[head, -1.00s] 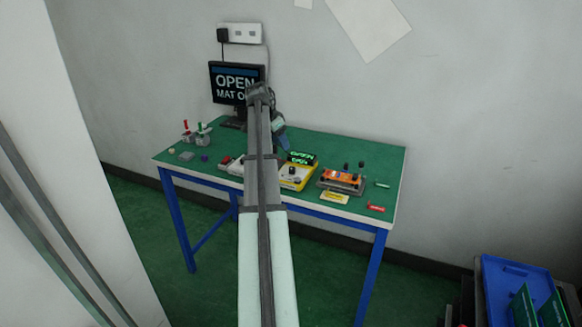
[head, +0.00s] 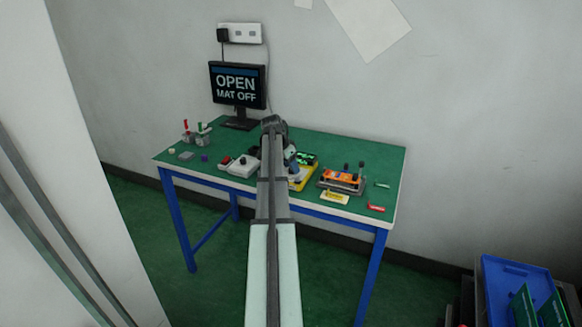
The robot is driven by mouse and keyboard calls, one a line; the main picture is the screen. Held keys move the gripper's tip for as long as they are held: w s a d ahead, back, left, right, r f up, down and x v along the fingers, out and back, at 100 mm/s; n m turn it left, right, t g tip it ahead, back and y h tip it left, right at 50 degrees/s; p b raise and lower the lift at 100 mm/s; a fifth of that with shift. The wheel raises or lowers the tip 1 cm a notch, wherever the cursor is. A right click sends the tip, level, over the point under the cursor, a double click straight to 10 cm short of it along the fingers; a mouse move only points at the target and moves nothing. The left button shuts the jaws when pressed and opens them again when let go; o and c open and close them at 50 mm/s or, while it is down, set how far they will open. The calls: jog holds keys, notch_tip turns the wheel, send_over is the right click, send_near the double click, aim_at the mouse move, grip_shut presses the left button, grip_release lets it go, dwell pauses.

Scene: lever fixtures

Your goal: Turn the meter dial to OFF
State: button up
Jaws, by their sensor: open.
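The yellow meter (head: 312,176) sits on the green bench top, right of my arm. Its small screen (head: 307,159) shows green characters and is partly covered. My gripper (head: 292,167) is open and hangs over the left part of the meter. It hides the dial, so I cannot tell the dial's setting or whether the fingers touch it.
A grey box with a black knob (head: 241,163) lies left of my arm. An orange fixture with levers (head: 343,178) stands to the right, near a yellow label (head: 334,197). Two lever switches (head: 196,134) stand at left. A monitor (head: 237,85) reads OPEN, MAT OFF.

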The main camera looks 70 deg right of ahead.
jog(key=shift+d+f, duration=0.15)
jog(key=shift+f, duration=0.2)
jog(key=shift+s, duration=0.1)
grip_shut()
dwell(0.3)
